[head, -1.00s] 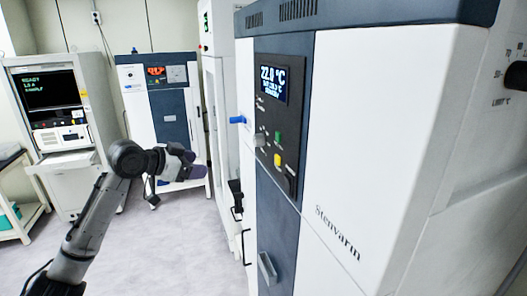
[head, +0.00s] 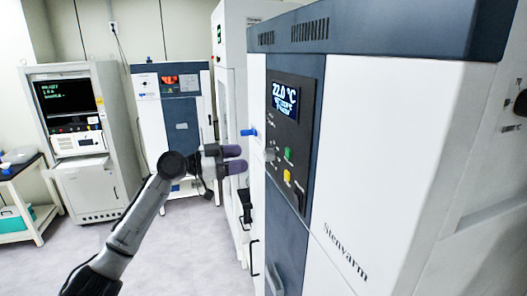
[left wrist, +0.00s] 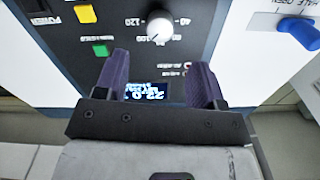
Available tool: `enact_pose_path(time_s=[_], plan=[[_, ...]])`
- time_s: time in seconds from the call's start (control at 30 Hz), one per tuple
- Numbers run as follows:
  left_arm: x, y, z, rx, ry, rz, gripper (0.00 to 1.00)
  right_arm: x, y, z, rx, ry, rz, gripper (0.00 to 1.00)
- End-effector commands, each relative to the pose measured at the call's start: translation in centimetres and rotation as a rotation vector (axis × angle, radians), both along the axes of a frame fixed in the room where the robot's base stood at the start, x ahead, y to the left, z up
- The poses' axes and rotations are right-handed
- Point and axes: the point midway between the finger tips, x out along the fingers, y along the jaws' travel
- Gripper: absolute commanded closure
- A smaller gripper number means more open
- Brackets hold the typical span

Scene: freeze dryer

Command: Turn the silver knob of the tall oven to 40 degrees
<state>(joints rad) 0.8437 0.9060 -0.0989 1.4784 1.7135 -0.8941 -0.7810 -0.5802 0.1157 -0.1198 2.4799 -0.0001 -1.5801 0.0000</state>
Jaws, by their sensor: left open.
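The tall oven (head: 400,130) stands at right with a dark control panel and a lit display (head: 285,98) reading 22.0 °C. Its silver knob (head: 269,154) sticks out from the panel, seen side-on in the head view. In the left wrist view the knob (left wrist: 160,27) appears upside down, above the fingers, inside a printed dial with numbers such as 40, 100 and 120. My left gripper (head: 240,159) is open, its purple fingers pointing at the panel, apart from the knob and with nothing between them. My right gripper is not in view.
A blue handle (head: 248,132) sticks out left of the panel. Green (head: 288,154) and yellow (head: 287,175) buttons sit near the knob. A lower door handle (head: 274,280) protrudes. Other cabinets stand behind, with clear floor (head: 190,250) between.

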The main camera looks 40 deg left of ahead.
Motion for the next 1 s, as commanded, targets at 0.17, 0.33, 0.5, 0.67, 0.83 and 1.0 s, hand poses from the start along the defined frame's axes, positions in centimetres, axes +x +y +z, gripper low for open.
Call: enact_pose_path(time_s=[0.17, 0.33, 0.5, 0.67, 0.83, 1.0], plan=[[2.7, -1.8, 0.3, -0.003, 0.0, -0.001, 0.37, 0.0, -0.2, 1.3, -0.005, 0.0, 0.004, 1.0], [4.7, -3.1, 0.2, 0.0, 0.001, 0.0, 0.37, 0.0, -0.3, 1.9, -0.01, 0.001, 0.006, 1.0], [5.8, -3.9, 0.1, 0.0, 0.001, 0.0, 0.37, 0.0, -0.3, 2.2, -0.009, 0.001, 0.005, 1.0], [6.3, -4.2, 0.0, 0.001, 0.002, 0.0, 0.37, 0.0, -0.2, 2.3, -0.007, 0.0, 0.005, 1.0], [6.4, -4.2, -0.1, 0.001, 0.002, 0.0, 0.37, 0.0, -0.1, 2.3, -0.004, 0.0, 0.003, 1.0], [6.4, -4.2, -0.1, 0.001, 0.002, 0.0, 0.41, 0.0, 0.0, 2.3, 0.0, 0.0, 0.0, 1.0]])
